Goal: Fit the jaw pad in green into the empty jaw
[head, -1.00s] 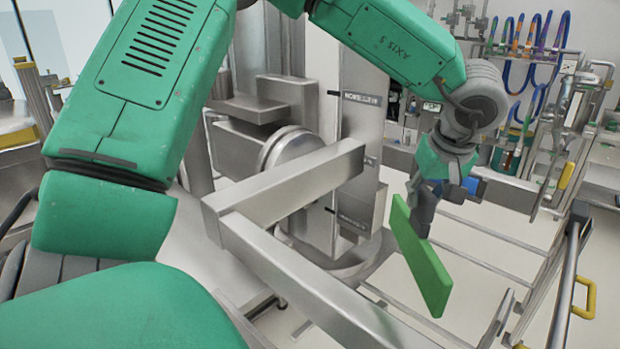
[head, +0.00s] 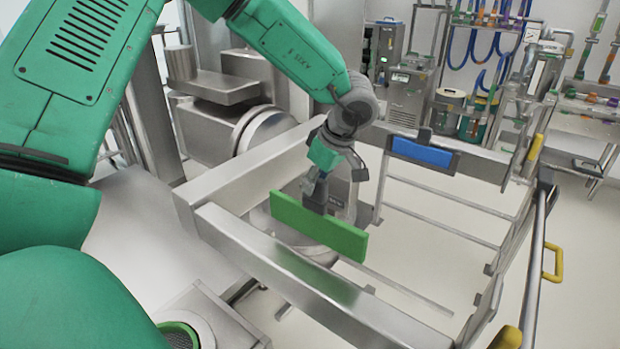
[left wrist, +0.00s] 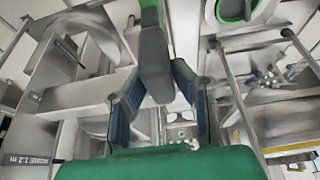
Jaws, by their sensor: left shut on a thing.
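The green jaw pad (head: 318,226) is a long flat bar. My left gripper (head: 317,190) is shut on the dark grey block at its back and holds it just behind the near metal beam. The pad slopes down to the right; I cannot tell whether it touches the beam. In the left wrist view, the fingers of my left gripper (left wrist: 157,98) stand on both sides of the grey block (left wrist: 153,65), and the green pad (left wrist: 150,14) shows at the top. I cannot make out the empty jaw. My right gripper is not in view.
A blue pad (head: 424,152) sits in a dark holder on the far beam. The near metal beam (head: 270,262) and the left beam (head: 240,168) meet at a corner. A rail with a yellow handle (head: 553,262) stands right. A round green-rimmed part (head: 180,335) is low in front.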

